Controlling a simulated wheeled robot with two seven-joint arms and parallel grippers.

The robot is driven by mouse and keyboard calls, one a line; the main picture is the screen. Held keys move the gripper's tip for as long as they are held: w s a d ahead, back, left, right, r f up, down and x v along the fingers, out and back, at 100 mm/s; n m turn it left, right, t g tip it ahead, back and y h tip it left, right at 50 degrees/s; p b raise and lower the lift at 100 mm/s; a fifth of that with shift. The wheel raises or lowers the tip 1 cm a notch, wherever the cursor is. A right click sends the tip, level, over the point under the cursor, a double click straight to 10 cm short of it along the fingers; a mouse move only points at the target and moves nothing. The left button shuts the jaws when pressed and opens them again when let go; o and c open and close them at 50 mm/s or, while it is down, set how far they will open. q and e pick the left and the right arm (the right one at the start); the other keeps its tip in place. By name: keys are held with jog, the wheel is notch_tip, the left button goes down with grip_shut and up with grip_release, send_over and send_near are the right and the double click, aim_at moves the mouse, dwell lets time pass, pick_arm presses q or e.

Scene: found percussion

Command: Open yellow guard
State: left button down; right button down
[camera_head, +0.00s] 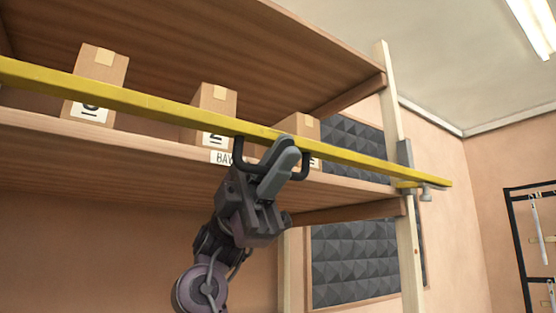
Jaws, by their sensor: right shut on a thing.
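The yellow guard (160,108) is a long bar across the front of a wooden shelf. It runs from the left picture edge down to the right. Its right end passes a grey bracket (405,160) on a pale wooden post and reaches a little beyond it. A dark U-shaped handle (304,168) hangs under the bar right of the middle. My right gripper (280,168) reaches up from below and is shut on this handle; its fingers partly hide the grip. The guard's left end is out of view. My left gripper is not in view.
Several cardboard boxes, one of them at the left (98,80), stand on the shelf board (130,150) behind the guard. A second board lies above. Grey foam panels (352,255) are on the wall behind, and a black rack (516,240) stands far right.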

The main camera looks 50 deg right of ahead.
jog(key=shift+a+f, duration=0.15)
jog(key=shift+f, duration=0.2)
jog(key=c, duration=1.8)
grip_release()
jog(key=shift+s, duration=0.1)
jog(key=shift+o, duration=0.2)
jog(key=shift+s+r, duration=0.1)
jog(key=shift+r, duration=0.05)
